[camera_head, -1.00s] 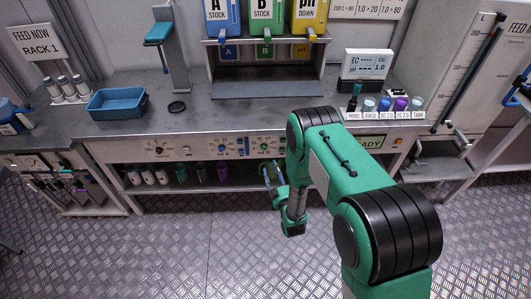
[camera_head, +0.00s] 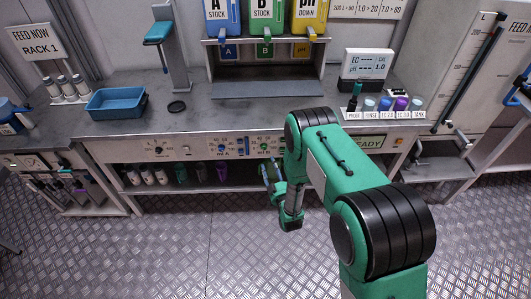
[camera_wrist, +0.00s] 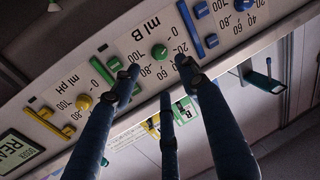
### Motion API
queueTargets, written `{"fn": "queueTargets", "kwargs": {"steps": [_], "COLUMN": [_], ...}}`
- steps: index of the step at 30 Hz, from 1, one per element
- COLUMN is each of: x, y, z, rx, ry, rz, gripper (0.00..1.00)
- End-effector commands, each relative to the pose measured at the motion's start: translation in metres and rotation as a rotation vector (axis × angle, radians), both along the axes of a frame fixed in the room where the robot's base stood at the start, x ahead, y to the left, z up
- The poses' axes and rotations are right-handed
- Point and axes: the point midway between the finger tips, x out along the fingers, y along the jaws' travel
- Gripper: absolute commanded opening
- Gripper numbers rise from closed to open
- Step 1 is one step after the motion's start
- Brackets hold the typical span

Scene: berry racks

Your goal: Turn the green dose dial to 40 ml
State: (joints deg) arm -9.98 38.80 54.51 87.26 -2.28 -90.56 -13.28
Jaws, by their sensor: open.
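The green dose dial (camera_wrist: 159,51) sits on the pale panel in the wrist view, beside the label "ml B", which appears upside down. Its scale numbers surround it; its exact setting is too small to read. It also shows as a small green knob in the head view (camera_head: 264,147). My gripper (camera_wrist: 160,78) is open, its three dark blue fingers spread and pointing at the panel around the dial's area. The dial shows between the upper two fingertips, with no clear contact. In the head view my gripper (camera_head: 266,171) is just below and in front of the panel, partly behind my arm.
A yellow dial (camera_wrist: 84,102) and a blue dial (camera_wrist: 243,5) flank the green one, with coloured bars (camera_wrist: 105,70) between. Bottles (camera_head: 181,173) stand on the shelf below the panel. A blue tray (camera_head: 116,103) rests on the bench. The floor in front is clear.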

Motion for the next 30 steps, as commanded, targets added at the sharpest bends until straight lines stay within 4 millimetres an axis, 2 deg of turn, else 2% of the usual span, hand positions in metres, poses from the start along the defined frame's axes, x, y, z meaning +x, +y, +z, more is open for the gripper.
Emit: {"fn": "queueTargets", "kwargs": {"steps": [9, 16, 22, 30], "x": [0.052, 0.082, 0.096, 0.099], "y": [0.011, 0.018, 0.021, 0.022], "z": [-0.001, -0.001, -0.001, 0.000], "rx": [0.000, 0.000, 0.000, 0.000], "ry": [-0.002, -0.002, 0.000, 0.000], "rz": [0.000, 0.000, 0.000, 0.000], "gripper": [0.44, 0.44, 0.44, 0.44]}}
